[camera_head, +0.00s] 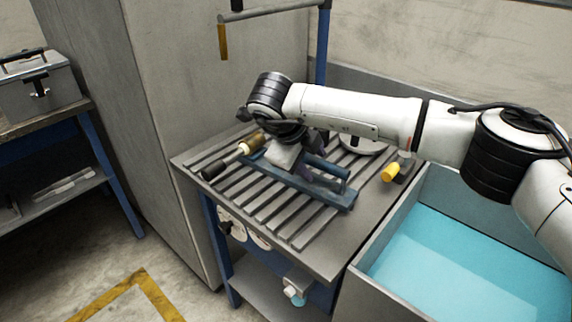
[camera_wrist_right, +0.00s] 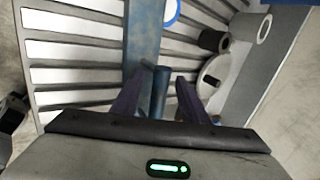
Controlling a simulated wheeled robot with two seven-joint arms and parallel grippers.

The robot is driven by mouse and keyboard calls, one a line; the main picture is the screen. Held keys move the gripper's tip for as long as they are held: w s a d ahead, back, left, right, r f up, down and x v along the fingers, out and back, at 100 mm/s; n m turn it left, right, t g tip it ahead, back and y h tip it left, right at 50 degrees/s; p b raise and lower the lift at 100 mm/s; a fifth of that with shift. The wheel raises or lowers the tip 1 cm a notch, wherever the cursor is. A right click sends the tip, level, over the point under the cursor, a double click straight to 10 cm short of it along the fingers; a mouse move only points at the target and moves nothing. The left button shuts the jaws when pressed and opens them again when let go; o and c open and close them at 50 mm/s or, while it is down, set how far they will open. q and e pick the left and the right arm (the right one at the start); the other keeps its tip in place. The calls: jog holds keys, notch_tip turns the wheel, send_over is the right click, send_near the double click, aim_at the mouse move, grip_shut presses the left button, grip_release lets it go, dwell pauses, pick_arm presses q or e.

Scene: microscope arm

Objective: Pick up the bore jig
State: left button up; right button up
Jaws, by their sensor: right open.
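The bore jig, which I take to be the long blue piece (camera_head: 325,192), lies across the slatted metal table (camera_head: 290,237). Its blue bar also shows in the right wrist view (camera_wrist_right: 143,35). My right gripper (camera_head: 318,176) is low over the jig in the head view, with its arm coming in from the right. In the right wrist view the dark fingers of my right gripper (camera_wrist_right: 158,82) are open, with a blue upright cylinder between them. Whether either finger touches it I cannot tell. My left gripper is out of view.
A black-handled tool with a brass collar (camera_head: 236,156) lies left of the gripper. A small yellow-ended piece (camera_head: 391,172) and a pale disc (camera_head: 362,146) are at the table's right side. A turquoise-bottomed bin (camera_head: 455,260) stands right of the table.

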grip_shut()
dwell(1.3)
jog(key=shift+w+r, duration=0.1)
jog(key=shift+r, duration=0.1)
